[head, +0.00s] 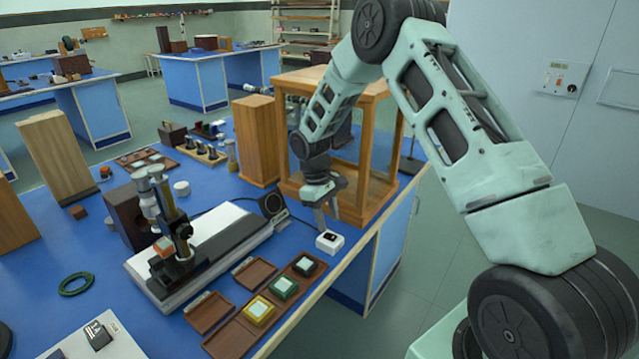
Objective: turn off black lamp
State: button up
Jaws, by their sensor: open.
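A black round-faced object (271,203), which looks like the black lamp, stands by the back end of the white-topped bench instrument (228,226). I cannot tell whether it is lit. A small white box (330,242) with a dark switch-like top sits near the blue bench's right edge, to the lamp's lower right. My gripper (322,222) points down just above this white box and right of the lamp. It is open and holds nothing that I can see. Whether a fingertip touches the box cannot be told from this view.
A wooden frame case (351,210) stands close behind my gripper, with a tall wooden block (257,142) to its left. Brown trays with coloured square pieces (259,310) lie in front. A white plate with a black switch (97,335) is at lower left.

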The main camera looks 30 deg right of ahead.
jog(key=b+v, duration=0.1)
jog(key=v, duration=1.2)
jog(key=shift+r, duration=0.3)
jog(key=shift+w, duration=0.1)
jog(key=s+a+r+n+t, duration=0.1)
jog(key=s+a+r, duration=0.1)
jog(key=s+a, duration=0.55)
jog(key=s+a+r+n, duration=0.15)
jog(key=s+a, duration=0.35)
jog(key=a, duration=0.6)
jog(key=s+a+t, duration=0.1)
jog(key=s+a, duration=0.2)
jog(key=s, duration=0.8)
jog(key=s+a+n+y, duration=0.1)
jog(key=s+a, duration=0.2)
jog(key=s, duration=0.8)
jog(key=shift+s+a+f+t+y, duration=0.2)
jog(key=shift+f+t+y, duration=0.1)
jog(key=shift+f+t, duration=0.15)
